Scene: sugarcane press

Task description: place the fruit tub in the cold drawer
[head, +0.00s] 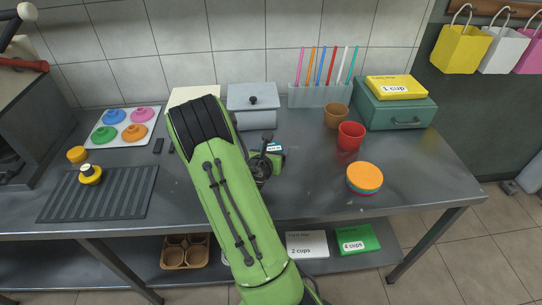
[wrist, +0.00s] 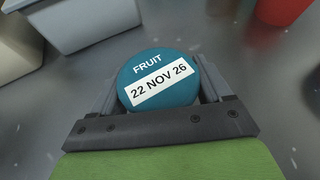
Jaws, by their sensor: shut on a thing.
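The fruit tub (wrist: 158,66) has a round teal lid with a white label reading "FRUIT 22 NOV 26". In the wrist view it sits between the fingers of my gripper (wrist: 160,88), which is shut on it. In the head view my gripper (head: 270,160) is over the middle of the steel counter, and only a bit of the tub (head: 274,148) shows. A grey box with a dark knob on top (head: 253,97) stands behind it against the wall. A teal box with a front handle (head: 396,112) stands at the back right. I cannot tell which is the cold drawer.
A red cup (head: 351,136) and a brown cup (head: 337,116) stand right of my gripper. Stacked coloured discs (head: 365,177) lie near the front edge. A holder with coloured sticks (head: 320,95) stands behind. A black ribbed mat (head: 98,195) is at left.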

